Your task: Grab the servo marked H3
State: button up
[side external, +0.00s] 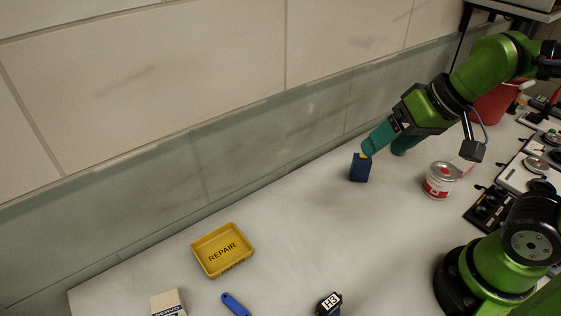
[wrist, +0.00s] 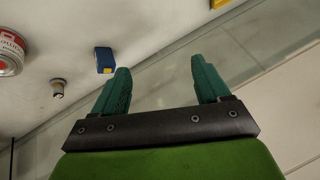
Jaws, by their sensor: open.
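The servo marked H3 (side external: 329,304) stands at the front edge of the bench in the side external view, dark with a white label on top. Its lower part is cut off by the frame edge. I cannot make it out in the wrist view. My gripper (side external: 381,145) is at the back of the bench near the wall, far from that servo. Its teal fingers are apart and empty in the wrist view (wrist: 160,82). A blue block with a yellow patch (side external: 360,168) is close by the fingertips in the side view; it also shows left of them in the wrist view (wrist: 104,60).
A yellow REPAIR tray (side external: 222,250) stands front left, with a blue-handled tool (side external: 235,305) and a box (side external: 168,302) before it. A can (side external: 440,181) and black equipment (side external: 487,207) stand right. The bench middle is clear. The wall is close behind my gripper.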

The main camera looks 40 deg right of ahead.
jog(key=a+f+n+g, duration=0.3)
jog(key=a+f+g, duration=0.15)
jog(key=a, duration=0.45)
jog(key=g+h, duration=0.3)
jog(key=g, duration=0.3)
send_near(329, 299)
jog(key=x, duration=0.5)
jog(key=shift+s+d+r, duration=0.1)
jog(key=shift+s+r, duration=0.05)
jog(key=shift+s, duration=0.2)
jog(key=shift+w+x, duration=0.2)
jog(key=shift+x, duration=1.35)
jog(key=shift+w+x, duration=0.15)
jog(key=shift+x, duration=1.45)
jog(key=shift+t, duration=0.25)
jog(key=c, duration=0.9)
